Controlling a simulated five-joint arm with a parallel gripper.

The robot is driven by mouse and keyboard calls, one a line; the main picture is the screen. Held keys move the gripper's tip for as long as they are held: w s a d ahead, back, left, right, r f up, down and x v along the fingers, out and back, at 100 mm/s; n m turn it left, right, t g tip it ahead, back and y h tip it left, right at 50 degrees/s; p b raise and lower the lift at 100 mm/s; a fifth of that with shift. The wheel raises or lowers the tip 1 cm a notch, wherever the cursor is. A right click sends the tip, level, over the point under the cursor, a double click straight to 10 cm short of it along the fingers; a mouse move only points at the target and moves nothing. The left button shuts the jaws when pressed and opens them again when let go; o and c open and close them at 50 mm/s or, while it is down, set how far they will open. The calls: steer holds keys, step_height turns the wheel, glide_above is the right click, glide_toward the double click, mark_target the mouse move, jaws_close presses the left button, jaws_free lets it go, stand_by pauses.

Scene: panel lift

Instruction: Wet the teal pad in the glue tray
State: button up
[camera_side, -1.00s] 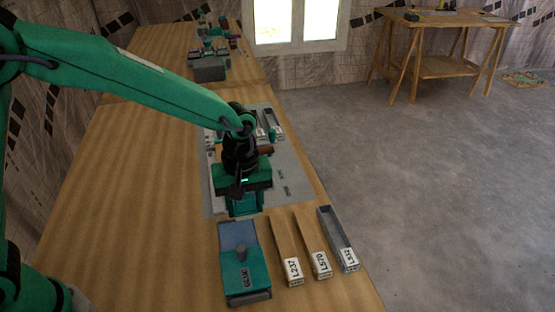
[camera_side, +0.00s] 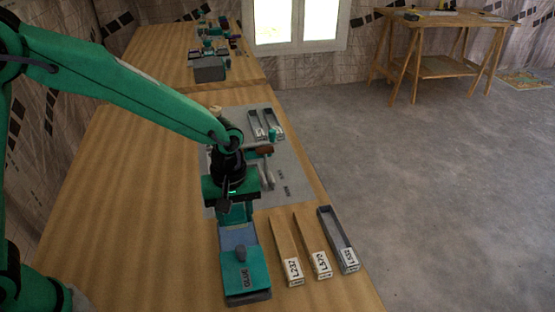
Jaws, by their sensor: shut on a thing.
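My gripper (camera_side: 233,203) hangs over the far end of the glue tray, shut on the teal pad (camera_side: 235,213), which shows only as a small teal block under the jaws. The glue tray (camera_side: 245,298) lies on the near part of the bench. A teal cover with a grey knob (camera_side: 240,255) and a "GLUE" label lies over its near part. Its blue-grey far part (camera_side: 239,237) is uncovered. I cannot tell whether the pad touches the tray.
Two wooden strips (camera_side: 283,243) (camera_side: 309,240) and a grey channel (camera_side: 338,238) lie right of the tray, with white labels. A grey mat (camera_side: 292,170) behind holds small trays and a brown-handled tool (camera_side: 265,151). The bench (camera_side: 130,200) is clear on the left.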

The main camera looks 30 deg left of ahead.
mark_target(236, 224)
steer(key=shift+f, duration=1.8)
steer(key=shift+f, duration=0.6)
stand_by(1.4)
steer(key=shift+r, duration=3.6)
steer(key=shift+w+a+r+m, duration=0.3)
steer(key=shift+a+r+m, duration=0.1)
steer(key=shift+a, duration=0.35)
steer(key=a+r+m, duration=0.4)
steer(key=a, duration=0.3)
steer(key=w+a+r+m, duration=0.1)
steer(key=a+r+m, duration=0.3)
steer(key=a, duration=0.4)
steer(key=shift+w+a+r, duration=0.25)
steer(key=shift+w+r, duration=0.05)
steer(key=shift+r, duration=0.4)
